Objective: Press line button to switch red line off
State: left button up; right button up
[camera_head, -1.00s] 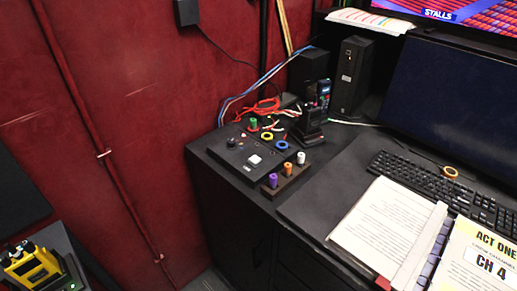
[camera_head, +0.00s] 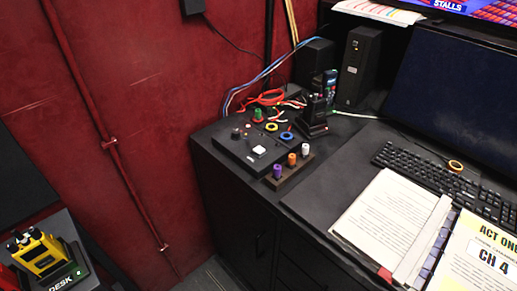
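A black control panel (camera_head: 232,154) lies on the near left part of the desk, by the red wall. Labels on the panel are too small to read, so I cannot tell which one is the line button. I cannot make out a lit red line lamp. Neither of my grippers is in view.
A peg rack (camera_head: 291,174) stands in front, a black radio (camera_head: 315,115) behind right. A yellow device (camera_head: 44,256) is at lower left.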

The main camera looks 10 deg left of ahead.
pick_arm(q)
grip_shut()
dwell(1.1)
